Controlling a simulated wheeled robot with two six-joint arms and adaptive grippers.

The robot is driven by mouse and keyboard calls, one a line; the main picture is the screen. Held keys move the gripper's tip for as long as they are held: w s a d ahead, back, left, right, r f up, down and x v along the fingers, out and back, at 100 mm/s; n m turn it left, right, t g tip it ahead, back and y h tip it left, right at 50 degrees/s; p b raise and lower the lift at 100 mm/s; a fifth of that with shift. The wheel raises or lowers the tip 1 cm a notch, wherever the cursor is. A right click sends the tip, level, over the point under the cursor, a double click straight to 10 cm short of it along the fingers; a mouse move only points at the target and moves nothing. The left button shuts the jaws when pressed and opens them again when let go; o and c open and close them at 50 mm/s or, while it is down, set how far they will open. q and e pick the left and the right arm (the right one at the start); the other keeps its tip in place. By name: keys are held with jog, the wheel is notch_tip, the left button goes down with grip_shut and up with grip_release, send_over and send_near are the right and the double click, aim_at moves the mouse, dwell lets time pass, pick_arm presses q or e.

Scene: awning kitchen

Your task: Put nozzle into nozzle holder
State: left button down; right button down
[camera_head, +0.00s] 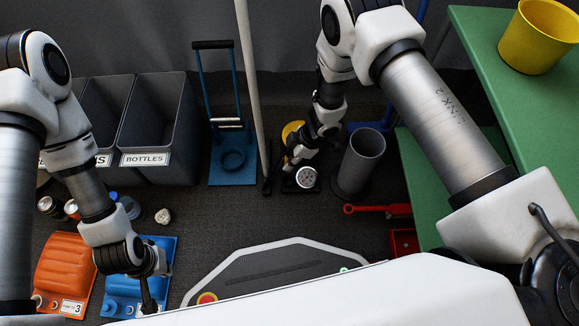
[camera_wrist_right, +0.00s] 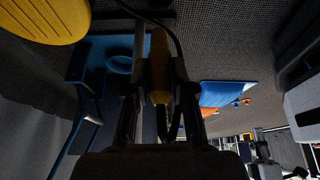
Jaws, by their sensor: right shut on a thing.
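My right gripper (camera_wrist_right: 160,110) is shut on the orange-yellow nozzle (camera_wrist_right: 159,62), which lies between its dark fingers in the right wrist view. A thin black cord curves close by it. In the head view my right gripper (camera_head: 297,160) is low over the floor, and the nozzle cannot be made out there. A blue stand (camera_head: 232,171) with a ring stands to its left; its ring also shows beside the nozzle in the wrist view (camera_wrist_right: 120,65). I cannot tell whether it is the nozzle holder. My left gripper (camera_head: 149,290) is over a blue box; its finger opening is unclear.
A round white gauge (camera_head: 306,177) sits just below my right gripper. A grey cylinder (camera_head: 360,158) stands to its right, and a pole (camera_head: 249,75) to its left. Grey bins (camera_head: 155,130), an orange box (camera_head: 66,266) and a blue box (camera_head: 120,292) stand at left. A green table (camera_head: 505,85) is at right.

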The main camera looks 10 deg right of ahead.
notch_tip(320, 180, down, 5)
jog(key=b, duration=0.4)
jog(key=shift+b, duration=0.35)
jog(key=shift+f, duration=0.6)
jog(key=shift+f+b, duration=0.95)
jog(key=shift+f, duration=0.7)
jog(key=shift+c, duration=2.1)
grip_release()
